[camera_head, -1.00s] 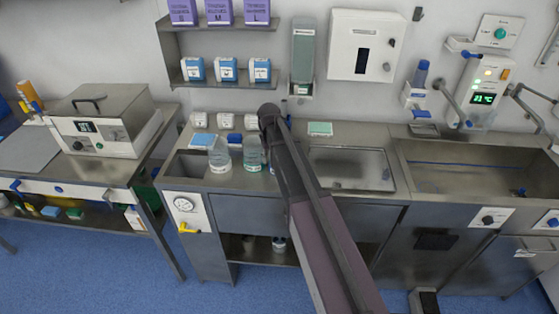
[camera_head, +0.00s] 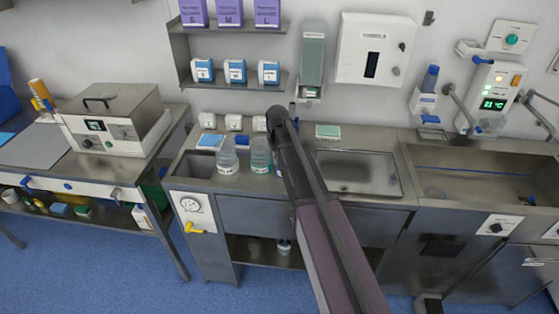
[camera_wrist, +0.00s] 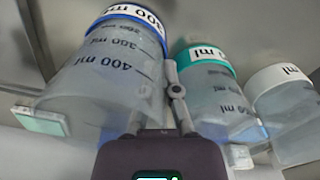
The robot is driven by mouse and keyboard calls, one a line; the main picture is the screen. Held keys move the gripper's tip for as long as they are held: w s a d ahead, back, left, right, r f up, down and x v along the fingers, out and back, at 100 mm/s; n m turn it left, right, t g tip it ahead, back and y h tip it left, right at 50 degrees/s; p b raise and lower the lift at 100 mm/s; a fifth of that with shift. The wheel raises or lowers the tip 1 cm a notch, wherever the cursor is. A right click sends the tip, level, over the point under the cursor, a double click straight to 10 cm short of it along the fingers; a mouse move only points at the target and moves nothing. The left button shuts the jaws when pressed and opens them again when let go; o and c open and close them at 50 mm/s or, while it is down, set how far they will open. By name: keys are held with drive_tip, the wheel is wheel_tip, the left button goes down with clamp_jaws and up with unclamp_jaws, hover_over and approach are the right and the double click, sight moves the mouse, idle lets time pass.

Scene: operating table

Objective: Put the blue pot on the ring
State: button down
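In the wrist view the blue pot (camera_wrist: 105,65), a clear measuring pot with a blue rim, stands large at the left. My gripper (camera_wrist: 160,88) is close to its right side. The fingers overlap the pot's lower right edge; whether they touch it, and how far they are apart, I cannot tell. In the head view my arm hides the gripper and nearly all of the blue pot. A teal-rimmed pot (camera_head: 261,157) also shows in the wrist view (camera_wrist: 212,90), right of the fingers. I cannot pick out the ring.
A white-rimmed pot (camera_head: 227,158) stands left of the teal one; it also shows in the wrist view (camera_wrist: 287,110). A metal counter (camera_head: 325,187) holds them, with a sink basin (camera_head: 480,180) at right. A shelf (camera_head: 240,87) with boxes hangs above. A steel bath (camera_head: 110,120) stands left.

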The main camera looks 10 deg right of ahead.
drive_tip(key=shift+r+p, duration=1.65)
drive_tip(key=shift+r, duration=0.15)
drive_tip(key=s+r+p, duration=0.1)
drive_tip(key=s, duration=1.5)
drive_tip(key=shift+d+r, duration=0.15)
drive_tip(key=shift+r+p, duration=0.15)
drive_tip(key=shift+p, duration=0.15)
drive_tip(key=w, duration=0.5)
drive_tip(key=w+f+b, duration=0.1)
drive_tip(key=w, duration=0.8)
drive_tip(key=shift+w+f, duration=0.2)
drive_tip(key=shift+w, duration=0.15)
